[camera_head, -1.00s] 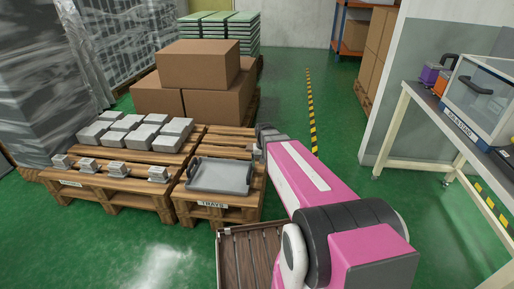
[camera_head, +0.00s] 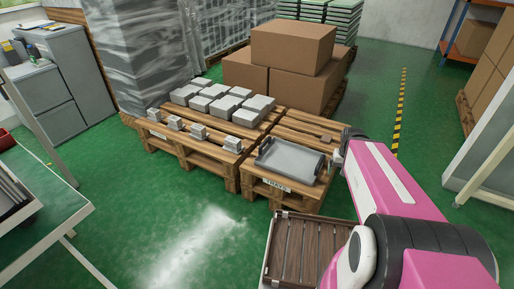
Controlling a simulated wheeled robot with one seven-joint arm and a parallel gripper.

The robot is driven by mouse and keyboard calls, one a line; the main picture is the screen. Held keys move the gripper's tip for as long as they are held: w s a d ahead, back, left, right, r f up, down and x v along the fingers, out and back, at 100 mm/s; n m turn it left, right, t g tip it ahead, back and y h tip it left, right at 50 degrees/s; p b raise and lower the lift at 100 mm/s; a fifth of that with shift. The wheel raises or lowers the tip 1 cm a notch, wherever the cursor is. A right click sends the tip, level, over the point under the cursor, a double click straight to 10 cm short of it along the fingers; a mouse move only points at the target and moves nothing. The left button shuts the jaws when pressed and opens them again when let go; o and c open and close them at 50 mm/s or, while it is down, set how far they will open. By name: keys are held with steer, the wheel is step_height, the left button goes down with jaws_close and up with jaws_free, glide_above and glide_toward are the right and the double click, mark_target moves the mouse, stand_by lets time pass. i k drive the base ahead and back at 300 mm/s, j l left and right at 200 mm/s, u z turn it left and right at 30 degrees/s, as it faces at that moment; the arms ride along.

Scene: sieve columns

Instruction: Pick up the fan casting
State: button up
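Several small grey castings (camera_head: 174,123) stand in a row along the front of the left wooden pallet (camera_head: 190,151). Several larger grey blocks (camera_head: 222,100) sit in rows behind them. I cannot tell from this view which of these, if any, is the fan casting. My gripper (camera_head: 338,158) is at the far end of my pink arm, by the right edge of the neighbouring pallet. It is right of the castings and apart from them. It is small and partly hidden, so its fingers cannot be made out.
A grey tray (camera_head: 288,160) lies on the pallet labelled TRAYS (camera_head: 277,186). Cardboard boxes (camera_head: 293,48) are stacked behind. A slatted wooden crate (camera_head: 308,248) is in front. Grey cabinets (camera_head: 64,82) and a table (camera_head: 45,215) stand at left. Green floor is free between table and pallets.

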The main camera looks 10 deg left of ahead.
mark_target(232, 145)
steer(key=i+j, duration=0.1)
steer(key=j, duration=0.8)
steer(key=i+j+u, duration=0.1)
steer(key=j, duration=0.35)
steer(key=i+j, duration=0.15)
steer(key=j, duration=0.3)
